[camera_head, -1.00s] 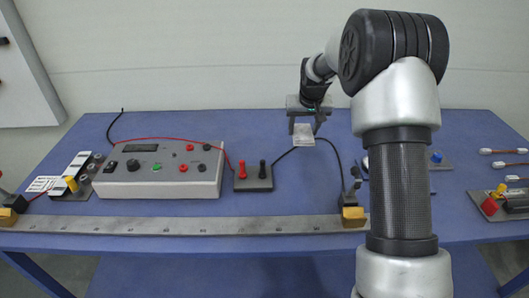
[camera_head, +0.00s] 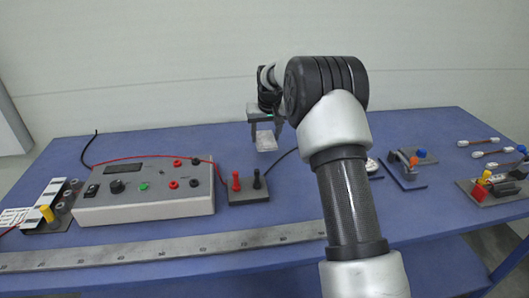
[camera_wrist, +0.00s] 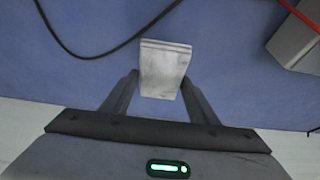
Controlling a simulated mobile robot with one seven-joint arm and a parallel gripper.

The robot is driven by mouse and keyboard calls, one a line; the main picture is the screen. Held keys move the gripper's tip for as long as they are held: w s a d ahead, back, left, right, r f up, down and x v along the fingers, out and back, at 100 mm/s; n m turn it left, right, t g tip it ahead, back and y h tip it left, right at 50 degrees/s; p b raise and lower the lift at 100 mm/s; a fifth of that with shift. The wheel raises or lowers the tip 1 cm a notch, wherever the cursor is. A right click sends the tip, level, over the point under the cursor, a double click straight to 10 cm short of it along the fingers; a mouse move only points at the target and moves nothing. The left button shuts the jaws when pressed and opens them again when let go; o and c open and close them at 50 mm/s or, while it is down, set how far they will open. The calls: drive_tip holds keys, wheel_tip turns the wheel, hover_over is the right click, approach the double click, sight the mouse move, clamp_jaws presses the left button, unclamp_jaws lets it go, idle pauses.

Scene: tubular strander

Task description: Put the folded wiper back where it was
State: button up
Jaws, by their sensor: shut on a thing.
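The folded wiper (camera_head: 266,141) is a small pale grey, layered pad. My gripper (camera_head: 265,142) is shut on it near the back of the blue bench, behind the red and black terminal block (camera_head: 249,189). In the wrist view the wiper (camera_wrist: 163,68) sits between the two dark fingers of my gripper (camera_wrist: 160,80), with its stacked edge facing up the picture. Whether the wiper touches the bench top cannot be told.
A grey power supply box (camera_head: 146,190) with knobs stands left of the terminal block. A long metal ruler bar (camera_head: 170,250) lies along the front. A black cable (camera_wrist: 100,57) runs near the wiper. Small fixtures (camera_head: 407,165) sit at the right.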

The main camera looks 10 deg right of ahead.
sight(266, 157)
wheel_tip(266, 157, down, 6)
drive_tip(key=shift+r, duration=0.1)
drive_tip(key=shift+b, duration=0.35)
drive_tip(key=o, duration=0.9)
drive_tip(key=shift+f, duration=0.2)
drive_tip(key=shift+o, duration=0.2)
drive_tip(key=shift+r, duration=0.1)
